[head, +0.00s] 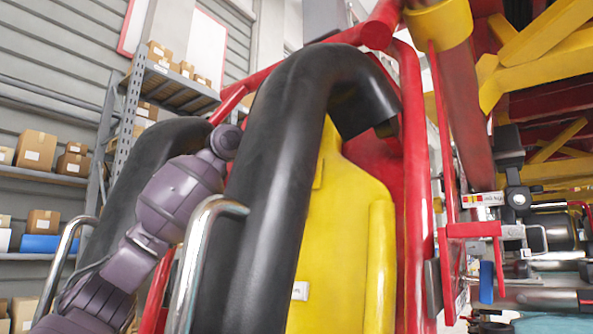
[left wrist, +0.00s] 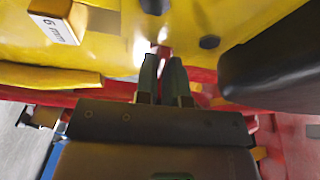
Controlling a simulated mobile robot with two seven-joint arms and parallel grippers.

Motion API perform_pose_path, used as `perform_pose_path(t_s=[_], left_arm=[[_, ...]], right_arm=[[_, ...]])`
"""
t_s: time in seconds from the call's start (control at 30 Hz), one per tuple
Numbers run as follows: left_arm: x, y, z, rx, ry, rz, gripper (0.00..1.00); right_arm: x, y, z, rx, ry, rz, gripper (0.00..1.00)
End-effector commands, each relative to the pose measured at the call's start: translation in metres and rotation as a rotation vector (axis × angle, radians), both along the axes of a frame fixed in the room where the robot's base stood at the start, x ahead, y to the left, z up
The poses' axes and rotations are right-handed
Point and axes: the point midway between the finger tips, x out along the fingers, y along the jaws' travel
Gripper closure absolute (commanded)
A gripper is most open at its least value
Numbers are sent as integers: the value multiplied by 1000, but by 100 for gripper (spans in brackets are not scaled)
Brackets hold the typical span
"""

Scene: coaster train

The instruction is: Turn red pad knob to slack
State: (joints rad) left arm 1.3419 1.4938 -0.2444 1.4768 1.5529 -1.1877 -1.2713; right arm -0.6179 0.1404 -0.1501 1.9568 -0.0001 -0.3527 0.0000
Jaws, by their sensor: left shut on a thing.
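In the left wrist view, my left gripper (left wrist: 163,62) has its two dark fingers close together, pointing at a yellow panel. They are shut on a small reddish piece (left wrist: 162,50), apparently the red pad knob, which the fingers mostly hide. Its turned position cannot be read. In the head view my left arm comes in from the left and passes behind a black padded restraint (head: 288,170); the gripper and the knob are hidden there. My right gripper is in neither view.
A white block marked "6 mm" (left wrist: 58,26) is at the upper left of the wrist view. A black pad (left wrist: 270,65) is on the right. In the head view, a yellow seat back (head: 343,230), a metal grab bar (head: 190,265) and a red frame (head: 412,190) crowd the space.

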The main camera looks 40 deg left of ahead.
Motion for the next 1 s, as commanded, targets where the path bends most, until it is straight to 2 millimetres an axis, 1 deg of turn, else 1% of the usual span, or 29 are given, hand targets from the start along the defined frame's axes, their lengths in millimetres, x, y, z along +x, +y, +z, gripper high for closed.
perform_pose_path(t_s=[0.2,0.8,1.0], left_arm=[[0,-1,-3,-157,-18,34,100],[0,-2,-4,-699,-79,162,100],[0,-3,-4,-854,-96,198,100]], right_arm=[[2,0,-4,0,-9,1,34],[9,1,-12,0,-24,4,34],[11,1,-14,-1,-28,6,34]])
